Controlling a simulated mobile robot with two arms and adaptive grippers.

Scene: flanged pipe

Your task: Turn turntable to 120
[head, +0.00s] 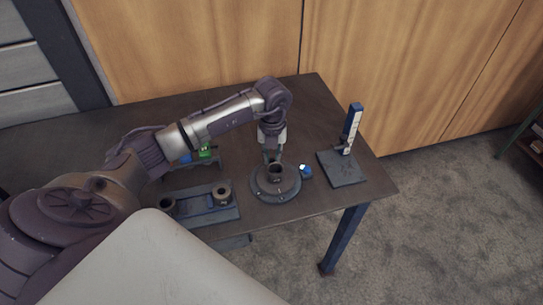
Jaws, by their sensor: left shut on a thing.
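A round dark turntable (262,187) sits on the table near its front edge. A short open pipe (276,171) with a flange stands upright at its middle. My left gripper (272,158) comes down from above at the far side of the pipe, shut on its upper rim as far as I can tell. The fingertips are small and partly hidden. A small blue and white piece (305,170) sits at the right edge of the turntable. Angle marks are too small to read. My right gripper does not show.
A stand with a blue and white upright (352,129) on a square base (343,176) is on the right of the dark table (310,100). A fixture plate (228,213) with cylindrical parts lies left of the turntable. A green and blue item (206,153) lies behind the plate.

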